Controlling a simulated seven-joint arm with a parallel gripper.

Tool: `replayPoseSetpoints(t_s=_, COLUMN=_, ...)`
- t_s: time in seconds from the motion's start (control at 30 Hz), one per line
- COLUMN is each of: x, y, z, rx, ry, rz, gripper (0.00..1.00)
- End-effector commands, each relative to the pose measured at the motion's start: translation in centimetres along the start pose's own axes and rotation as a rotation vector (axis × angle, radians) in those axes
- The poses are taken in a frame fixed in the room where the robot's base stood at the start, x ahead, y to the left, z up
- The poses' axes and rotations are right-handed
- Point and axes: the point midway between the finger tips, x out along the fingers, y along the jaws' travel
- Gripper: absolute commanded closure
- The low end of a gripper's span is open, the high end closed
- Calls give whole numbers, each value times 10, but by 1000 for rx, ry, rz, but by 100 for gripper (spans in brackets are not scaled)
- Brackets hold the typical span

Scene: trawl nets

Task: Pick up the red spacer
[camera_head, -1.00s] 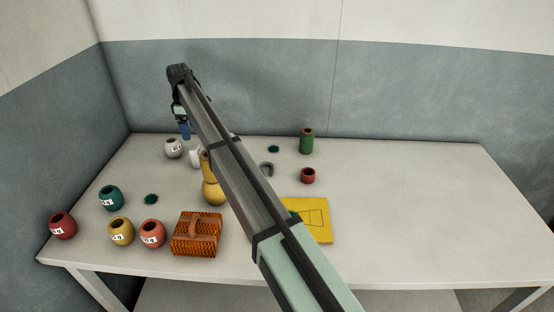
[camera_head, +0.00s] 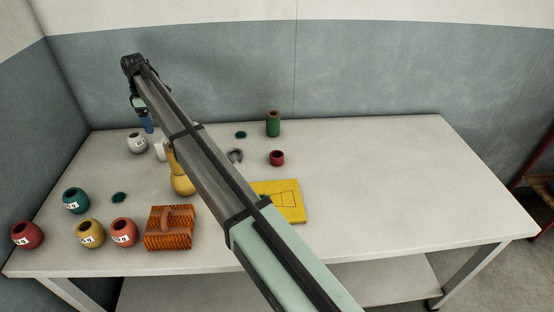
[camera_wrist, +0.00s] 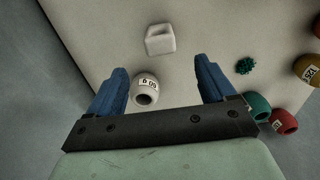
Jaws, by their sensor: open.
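The red spacer (camera_head: 277,158) is a short, dark red cylinder with an opening in its top. It stands upright on the table, right of the middle of the objects in the head view. It is not in the wrist view. My gripper (camera_head: 147,125) is far to its left, above the table's back left part, beside a white float (camera_head: 137,143). In the wrist view my gripper (camera_wrist: 161,66) has its two blue fingers wide apart, with nothing held. The white float (camera_wrist: 147,88), numbered, shows below and between the fingers.
A taller green cylinder (camera_head: 273,124) stands behind the spacer. A grey shackle-like piece (camera_head: 235,155) lies left of it, and a yellow board (camera_head: 287,201) in front. A white jug (camera_wrist: 160,40), several floats and an orange brush-like block (camera_head: 170,228) stand leftward. The table's right side is clear.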

Motion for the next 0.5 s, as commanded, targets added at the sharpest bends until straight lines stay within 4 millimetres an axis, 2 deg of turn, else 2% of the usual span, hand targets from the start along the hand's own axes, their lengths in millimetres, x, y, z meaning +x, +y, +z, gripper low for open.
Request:
replayPoseSetpoints(t_s=0.23, x=0, y=0, z=0, rx=0, ry=0, rz=0, gripper=14)
replayPoseSetpoints(t_s=0.33, x=0, y=4, z=6, rx=8, ry=0, rz=0, gripper=14)
replayPoseSetpoints(t_s=0.47, x=0, y=24, z=39, rx=47, ry=0, rz=1, gripper=14)
replayPoseSetpoints(t_s=0.5, x=-1, y=34, z=56, rx=66, ry=0, rz=1, gripper=14)
